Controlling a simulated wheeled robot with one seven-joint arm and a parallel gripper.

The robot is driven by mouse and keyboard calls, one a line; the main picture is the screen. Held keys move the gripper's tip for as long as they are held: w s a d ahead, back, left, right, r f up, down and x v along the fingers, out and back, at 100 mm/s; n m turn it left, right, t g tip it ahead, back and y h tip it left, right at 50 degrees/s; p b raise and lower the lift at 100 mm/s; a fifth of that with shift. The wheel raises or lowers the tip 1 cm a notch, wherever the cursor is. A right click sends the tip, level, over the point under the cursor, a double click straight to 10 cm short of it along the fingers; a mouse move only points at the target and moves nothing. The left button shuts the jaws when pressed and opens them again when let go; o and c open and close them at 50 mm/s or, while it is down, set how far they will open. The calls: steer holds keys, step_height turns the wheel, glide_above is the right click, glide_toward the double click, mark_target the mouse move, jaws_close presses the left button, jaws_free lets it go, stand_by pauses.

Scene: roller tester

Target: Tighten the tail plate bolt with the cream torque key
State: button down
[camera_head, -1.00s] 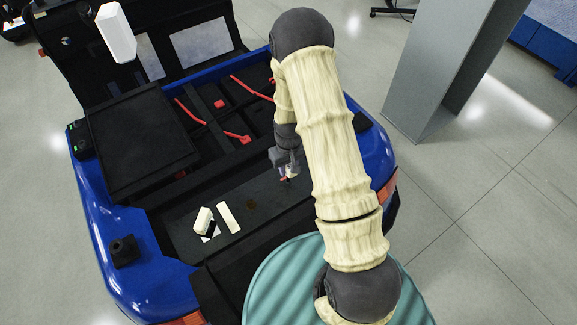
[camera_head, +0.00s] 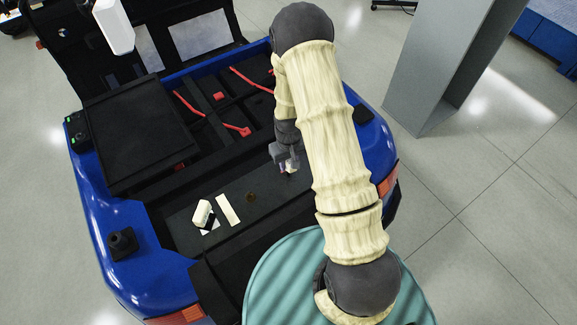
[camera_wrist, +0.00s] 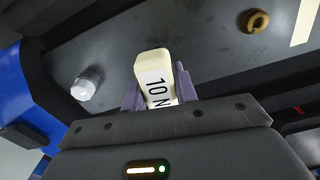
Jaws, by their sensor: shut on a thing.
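My gripper (camera_wrist: 160,95) is shut on a cream key (camera_wrist: 153,66) marked "10 N", held between its two purple-grey fingers. In the head view my gripper (camera_head: 287,160) hangs over the right part of the dark tail plate (camera_head: 180,225), and the key is mostly hidden there. A short silvery round piece (camera_wrist: 87,84), possibly the bolt, stands on the plate left of the key in the wrist view. The key appears apart from it. A brass ring (camera_wrist: 256,20) lies on the plate to the upper right; it also shows in the head view (camera_head: 250,197).
A black box lid (camera_head: 140,135) and bays with red cables (camera_head: 237,130) lie behind. A blue body rim (camera_head: 110,270) surrounds the plate.

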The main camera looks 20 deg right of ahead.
stand_by(0.3)
steer(key=m, duration=0.5)
steer(key=m, duration=0.4)
steer(key=shift+a+p, duration=0.1)
steer(key=shift+p, duration=0.25)
steer(key=shift+m, duration=0.5)
